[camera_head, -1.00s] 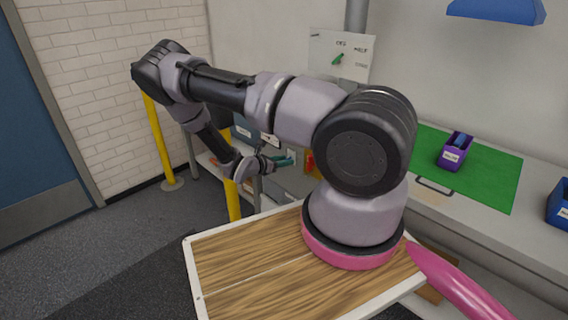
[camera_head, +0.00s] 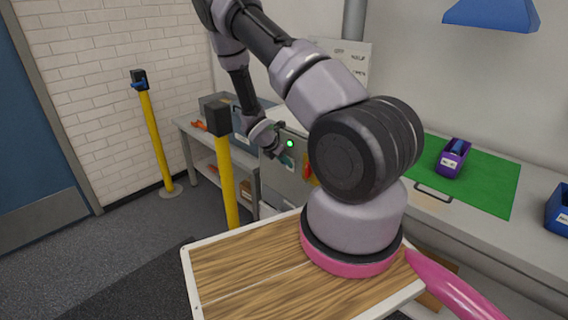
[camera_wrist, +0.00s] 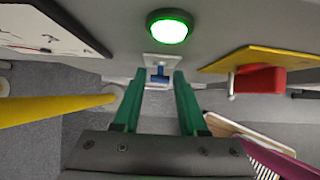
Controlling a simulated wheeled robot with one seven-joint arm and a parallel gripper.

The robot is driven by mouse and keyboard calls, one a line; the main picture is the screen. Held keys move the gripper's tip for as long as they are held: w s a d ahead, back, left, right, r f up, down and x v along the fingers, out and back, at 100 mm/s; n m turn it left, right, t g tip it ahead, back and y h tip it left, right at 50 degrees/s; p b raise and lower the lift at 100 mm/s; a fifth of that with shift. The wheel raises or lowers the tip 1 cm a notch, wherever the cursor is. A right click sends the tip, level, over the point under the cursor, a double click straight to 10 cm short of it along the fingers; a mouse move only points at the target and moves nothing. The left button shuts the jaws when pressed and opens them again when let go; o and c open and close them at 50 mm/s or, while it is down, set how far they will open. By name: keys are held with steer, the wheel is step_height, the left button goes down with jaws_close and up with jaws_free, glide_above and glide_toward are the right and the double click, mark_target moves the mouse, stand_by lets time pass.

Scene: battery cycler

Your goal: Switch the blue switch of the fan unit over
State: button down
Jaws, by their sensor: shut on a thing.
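The blue switch (camera_wrist: 160,75) sits on a small white plate (camera_wrist: 163,61) on the grey front of the fan unit, just below a lit green lamp (camera_wrist: 169,27) in the wrist view. My gripper (camera_wrist: 159,76) has its two green fingers on either side of the switch, and they are shut on it. In the head view the gripper (camera_head: 287,160) is at the grey unit (camera_head: 294,180), under the green lamp (camera_head: 290,143). The switch itself is hidden there by the gripper.
A red part on a yellow plate (camera_wrist: 245,60) stands out right of the switch in the wrist view. A yellow post with a dark top (camera_head: 227,185) stands close left of the unit. The bench with a green mat (camera_head: 485,185) lies to the right.

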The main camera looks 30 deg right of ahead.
stand_by(0.4)
steer(key=shift+c, duration=2.4)
jaws_free()
steer(key=shift+r, duration=0.1)
steer(key=v, duration=1)
steer(key=shift+r, duration=0.25)
steer(key=shift+a+r, duration=0.1)
